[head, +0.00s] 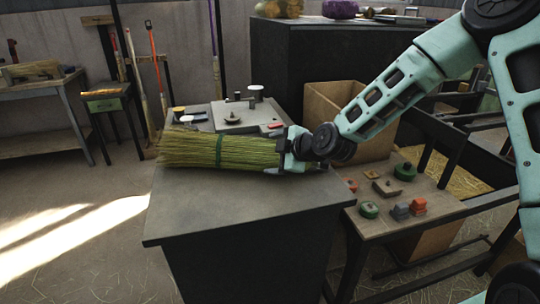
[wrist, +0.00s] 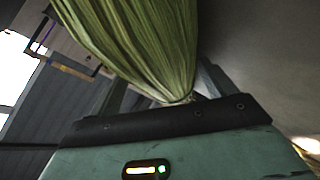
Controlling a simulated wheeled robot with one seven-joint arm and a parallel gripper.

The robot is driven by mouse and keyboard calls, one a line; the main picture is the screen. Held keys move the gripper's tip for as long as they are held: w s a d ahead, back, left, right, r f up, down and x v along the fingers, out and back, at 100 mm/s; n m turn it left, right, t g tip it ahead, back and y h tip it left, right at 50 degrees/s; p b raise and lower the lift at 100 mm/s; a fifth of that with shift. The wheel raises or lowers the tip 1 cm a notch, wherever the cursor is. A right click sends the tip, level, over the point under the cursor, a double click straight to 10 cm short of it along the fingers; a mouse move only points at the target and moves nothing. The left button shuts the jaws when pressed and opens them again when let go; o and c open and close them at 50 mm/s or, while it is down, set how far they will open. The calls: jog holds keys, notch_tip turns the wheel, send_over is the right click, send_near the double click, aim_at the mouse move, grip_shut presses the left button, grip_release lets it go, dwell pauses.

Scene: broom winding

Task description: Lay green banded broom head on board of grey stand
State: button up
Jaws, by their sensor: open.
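The broom head (head: 222,151) with a green band (head: 219,150) lies level along the grey stand's top (head: 235,198); whether it touches the top all along is hard to tell. Its bristles flare to the left and its narrow end points right, toward my gripper (head: 284,153). My gripper is open around or right beside that narrow end. In the wrist view, the broom head (wrist: 145,45) fills the upper middle, its narrow end between the gripper's fingers. The far side of the narrow end is hidden.
Behind the broom head are a light grey plate (head: 240,117) and small items. A low table (head: 395,225) at right holds several small red, green and grey pieces. A cardboard box (head: 350,110) stands behind my arm. The stand's front top is clear.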

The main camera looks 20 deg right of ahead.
jog(key=shift+w+a+f, duration=0.3)
jog(key=shift+w+f, duration=0.05)
jog(key=shift+w, duration=0.15)
jog(key=shift+r, duration=0.1)
jog(key=c, duration=1.1)
